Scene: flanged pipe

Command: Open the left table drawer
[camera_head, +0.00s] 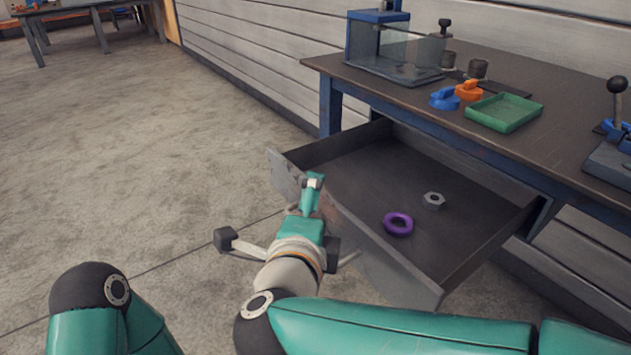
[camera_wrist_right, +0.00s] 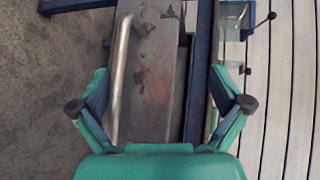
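The table drawer (camera_head: 345,165) is pulled out from under the workbench, with its dark inside showing. Its scuffed metal front (camera_wrist_right: 158,75) and long bar handle (camera_wrist_right: 120,75) show in the right wrist view. My right gripper (camera_head: 312,190) is at the outer side of the drawer front in the head view. In the right wrist view its fingers (camera_wrist_right: 158,90) are spread wide, with the handle between them, nearer the left finger. It holds nothing. My left arm shows at the lower left of the head view, but its gripper is out of frame.
A purple ring (camera_head: 398,224) and a grey nut (camera_head: 433,200) lie in the drawer. The workbench top (camera_head: 560,130) carries a glass box (camera_head: 395,55), a green tray (camera_head: 504,112), and blue (camera_head: 444,98) and orange (camera_head: 468,90) parts. The floor at left is clear.

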